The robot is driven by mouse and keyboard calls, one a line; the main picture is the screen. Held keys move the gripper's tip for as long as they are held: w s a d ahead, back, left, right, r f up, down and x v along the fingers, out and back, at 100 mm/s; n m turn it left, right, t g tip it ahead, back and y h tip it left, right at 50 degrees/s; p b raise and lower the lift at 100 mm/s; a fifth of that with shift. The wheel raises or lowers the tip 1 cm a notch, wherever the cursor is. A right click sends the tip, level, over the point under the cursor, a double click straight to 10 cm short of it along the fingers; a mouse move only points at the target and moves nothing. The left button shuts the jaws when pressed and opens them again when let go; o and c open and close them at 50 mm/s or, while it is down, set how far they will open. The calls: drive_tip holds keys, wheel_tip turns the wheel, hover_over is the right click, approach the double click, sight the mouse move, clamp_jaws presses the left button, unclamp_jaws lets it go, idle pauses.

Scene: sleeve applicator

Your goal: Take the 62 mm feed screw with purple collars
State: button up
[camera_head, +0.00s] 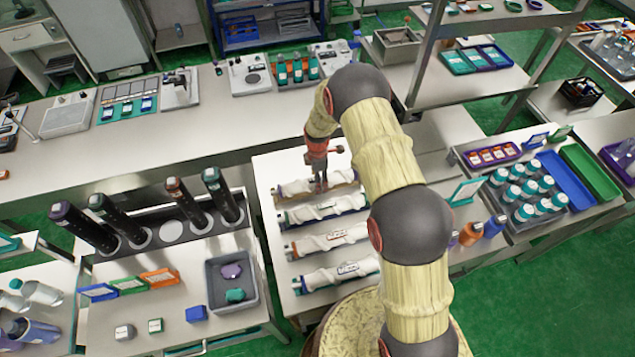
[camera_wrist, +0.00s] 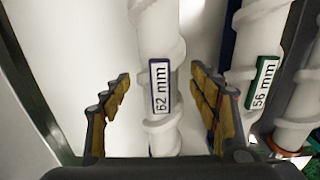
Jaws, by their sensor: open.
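The 62 mm feed screw (camera_wrist: 160,40) is a white spiral with a purple-edged "62 mm" label (camera_wrist: 160,86), running up the middle of the wrist view. In the head view this screw (camera_head: 295,187) lies at the far end of the row on the white table, with a purplish collar at its left end. My gripper (camera_wrist: 162,88) is open, with one finger on each side of the screw near the label. In the head view my gripper (camera_head: 318,182) points down over the screw and hides part of it. Finger contact cannot be told.
A 56 mm screw (camera_wrist: 255,50) with a green-edged label lies to the right in the wrist view, close to the right finger. More screws (camera_head: 328,240) lie in parallel nearer me on the white table (camera_head: 264,165). Black upright tubes (camera_head: 184,204) stand on the bench to the left.

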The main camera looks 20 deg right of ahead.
drive_tip(key=shift+c, duration=0.8)
clamp_jaws()
drive_tip(key=shift+r, duration=0.1)
